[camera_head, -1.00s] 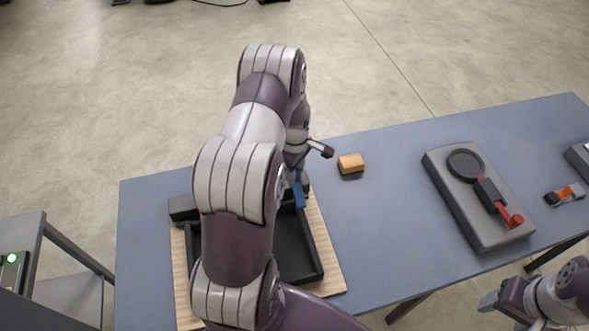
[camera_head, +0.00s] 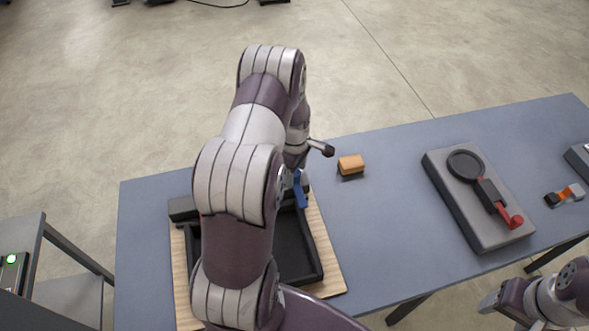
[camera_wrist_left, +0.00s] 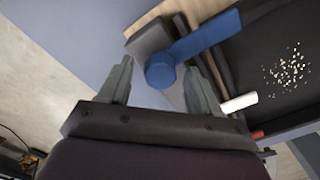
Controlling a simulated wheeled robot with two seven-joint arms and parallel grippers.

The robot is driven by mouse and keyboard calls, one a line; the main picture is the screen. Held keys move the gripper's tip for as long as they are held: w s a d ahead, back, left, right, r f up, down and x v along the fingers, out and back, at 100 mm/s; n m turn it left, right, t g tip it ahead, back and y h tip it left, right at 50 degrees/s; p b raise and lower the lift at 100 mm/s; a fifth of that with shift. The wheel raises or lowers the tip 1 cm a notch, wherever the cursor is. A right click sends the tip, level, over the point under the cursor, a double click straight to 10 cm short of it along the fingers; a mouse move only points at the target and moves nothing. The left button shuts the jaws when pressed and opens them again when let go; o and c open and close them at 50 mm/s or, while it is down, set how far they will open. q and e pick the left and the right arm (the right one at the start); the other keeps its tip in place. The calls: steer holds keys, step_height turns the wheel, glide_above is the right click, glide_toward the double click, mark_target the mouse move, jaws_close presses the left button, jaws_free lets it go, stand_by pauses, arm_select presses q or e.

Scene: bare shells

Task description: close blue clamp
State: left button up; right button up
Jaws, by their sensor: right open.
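The blue clamp (camera_head: 300,190) is a lever at the back right of a black tray, partly hidden by my left arm in the head view. In the left wrist view the blue clamp (camera_wrist_left: 205,38) runs from the upper right down to a round blue knob. My left gripper (camera_wrist_left: 160,76) is open, with a finger on either side of the knob; I cannot tell whether they touch it. My left arm hides this gripper in the head view. My right gripper (camera_head: 488,302) is open and empty at the lower right, off the table's front edge.
The black tray (camera_head: 312,262) lies on a wooden board (camera_head: 330,275) on the blue-grey table (camera_head: 390,220). An orange-topped block (camera_head: 351,165), a grey fixture (camera_head: 460,215) with a red-ended lever and an orange-black piece (camera_head: 566,195) stand to the right.

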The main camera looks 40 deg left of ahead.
arm_select(q)
steer(key=shift+w+r, duration=0.1)
steer(key=shift+r, duration=0.25)
step_height(320, 180, up, 12)
steer(key=b, duration=0.2)
steer(key=shift+b, duration=0.35)
steer(key=s+d+r+m+t, duration=0.1)
steer(key=s+d+m, duration=1.2)
steer(key=d+m, duration=0.4)
steer(key=m, duration=0.2)
steer(key=shift+d+m, duration=0.3)
steer(key=shift+d, duration=0.05)
